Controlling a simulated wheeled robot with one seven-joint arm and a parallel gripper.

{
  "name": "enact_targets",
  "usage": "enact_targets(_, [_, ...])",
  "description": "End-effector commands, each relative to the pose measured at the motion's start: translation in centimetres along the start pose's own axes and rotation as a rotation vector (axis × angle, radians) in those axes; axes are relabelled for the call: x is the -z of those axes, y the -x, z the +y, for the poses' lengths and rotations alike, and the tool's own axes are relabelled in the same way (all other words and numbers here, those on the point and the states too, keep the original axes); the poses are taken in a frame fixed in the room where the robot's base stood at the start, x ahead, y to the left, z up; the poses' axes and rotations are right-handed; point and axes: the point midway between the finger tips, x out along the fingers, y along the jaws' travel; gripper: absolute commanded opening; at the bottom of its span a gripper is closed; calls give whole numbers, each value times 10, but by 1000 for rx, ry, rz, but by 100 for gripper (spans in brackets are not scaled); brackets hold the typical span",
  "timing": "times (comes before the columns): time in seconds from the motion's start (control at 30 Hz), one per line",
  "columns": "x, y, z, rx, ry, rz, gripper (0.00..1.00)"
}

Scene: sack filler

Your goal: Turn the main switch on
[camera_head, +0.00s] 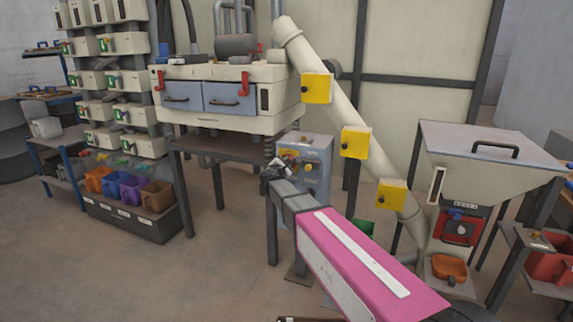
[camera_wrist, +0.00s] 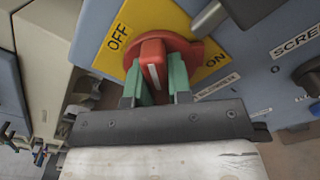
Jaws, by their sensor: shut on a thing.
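The main switch (camera_wrist: 152,52) is a red rotary knob with a white line, on a yellow plate (camera_wrist: 112,42) marked OFF at upper left and ON at right. My gripper (camera_wrist: 157,74) has its green fingers on either side of the knob's handle and is shut on it. The white line stands nearly upright in the wrist view, between the two words. In the head view my gripper (camera_head: 277,170) is at the front of the grey-blue control cabinet (camera_head: 318,160); the arm and gripper partly hide the switch there.
A screw tube (camera_head: 330,100) with yellow boxes slopes behind. A hopper (camera_head: 490,150) stands right. Open floor lies left.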

Motion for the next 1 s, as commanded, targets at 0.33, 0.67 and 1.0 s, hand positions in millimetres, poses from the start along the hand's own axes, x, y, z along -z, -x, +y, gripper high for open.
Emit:
enact_targets(0.33, [0, 0, -1, 0, -329, 0, 0])
enact_targets(0.67, [0, 0, -1, 1, -621, 0, 0])
enact_targets(1.0, [0, 1, -2, 1, -813, 0, 0])
